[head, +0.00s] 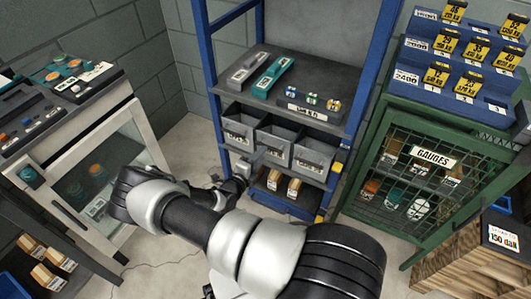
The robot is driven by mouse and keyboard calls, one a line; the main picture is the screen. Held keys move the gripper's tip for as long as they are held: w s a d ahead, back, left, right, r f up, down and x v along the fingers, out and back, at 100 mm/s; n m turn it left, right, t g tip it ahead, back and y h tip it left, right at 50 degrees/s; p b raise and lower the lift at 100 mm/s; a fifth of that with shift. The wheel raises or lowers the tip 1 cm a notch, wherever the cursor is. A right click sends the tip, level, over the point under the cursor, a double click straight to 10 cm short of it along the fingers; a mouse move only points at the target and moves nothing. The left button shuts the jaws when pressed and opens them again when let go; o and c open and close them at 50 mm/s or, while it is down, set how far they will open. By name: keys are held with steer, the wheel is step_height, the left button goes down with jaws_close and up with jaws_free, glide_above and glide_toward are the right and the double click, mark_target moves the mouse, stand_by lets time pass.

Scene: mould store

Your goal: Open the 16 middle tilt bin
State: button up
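Three grey tilt bins sit side by side in the blue rack. The middle tilt bin (274,141) has a pale label on its front, too small to read here. It seems upright like its neighbours, the left bin (239,127) and the right bin (313,157). My arm reaches across the picture toward the rack. My gripper (255,159) is at the lower left of the middle bin's front, near the gap to the left bin. Its fingers are small and partly lost against the bins, so contact and finger opening are unclear.
A shelf (316,83) above the bins holds teal and grey blocks. Tagged wooden blocks (284,186) lie below the bins. A green mesh cabinet marked GAUGES (432,157) stands right; a pale glass-fronted cabinet (118,163) stands left. Some floor (190,150) is clear left of the rack.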

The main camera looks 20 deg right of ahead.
mark_target(278, 142)
steer(key=shift+x, duration=2.1)
jaws_close()
